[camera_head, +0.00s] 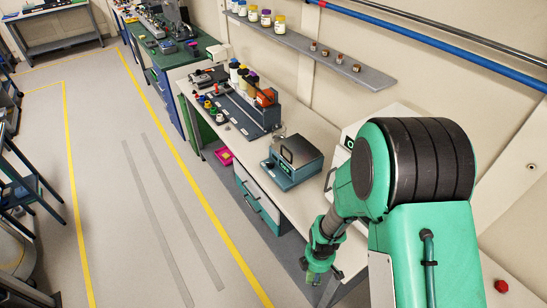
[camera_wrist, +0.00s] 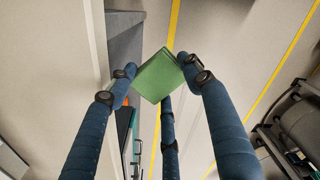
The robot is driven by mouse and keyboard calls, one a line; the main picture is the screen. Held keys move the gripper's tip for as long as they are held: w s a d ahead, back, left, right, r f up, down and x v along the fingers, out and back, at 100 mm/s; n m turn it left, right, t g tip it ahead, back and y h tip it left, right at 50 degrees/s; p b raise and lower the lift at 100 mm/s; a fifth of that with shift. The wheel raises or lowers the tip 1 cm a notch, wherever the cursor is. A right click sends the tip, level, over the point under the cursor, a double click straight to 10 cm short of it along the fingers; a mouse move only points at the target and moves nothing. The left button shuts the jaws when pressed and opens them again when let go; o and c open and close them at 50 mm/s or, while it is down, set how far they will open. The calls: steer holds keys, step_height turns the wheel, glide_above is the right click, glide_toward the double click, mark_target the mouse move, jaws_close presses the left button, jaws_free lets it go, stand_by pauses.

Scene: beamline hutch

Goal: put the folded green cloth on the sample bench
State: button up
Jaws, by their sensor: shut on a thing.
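The folded green cloth (camera_wrist: 158,76) shows in the wrist view as a flat green block, tilted and held between the tips of the dark blue fingers. My gripper (camera_wrist: 158,80) is shut on it. In the head view my gripper (camera_head: 318,272) hangs low in front of the near end of a pale-topped bench (camera_head: 315,128), beside its front edge. I cannot clearly tell the cloth from the green parts of my arm there. A green-topped bench (camera_head: 190,50) stands farther back. I cannot tell by a label which one is the sample bench.
On the pale bench stand a teal boxy instrument (camera_head: 293,160), a dark rack (camera_head: 245,112) and several bottles. A pink tray (camera_head: 224,156) lies below it. A grey wall shelf (camera_head: 310,48) holds jars. The floor aisle (camera_head: 130,170) between yellow lines is clear.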

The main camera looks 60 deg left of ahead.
steer(key=w+a+r+n, duration=0.3)
steer(key=a+r, duration=0.7)
steer(key=a, duration=0.5)
steer(key=shift+w+r+n, duration=0.2)
steer(key=shift+w+n, duration=0.1)
steer(key=shift+w, duration=0.25)
glide_above(294, 203)
steer(key=shift+s+d+f, duration=0.1)
steer(key=shift+d+f, duration=0.2)
steer(key=shift+f, duration=0.45)
steer(key=shift+a, duration=0.2)
steer(key=shift+f, duration=1.8)
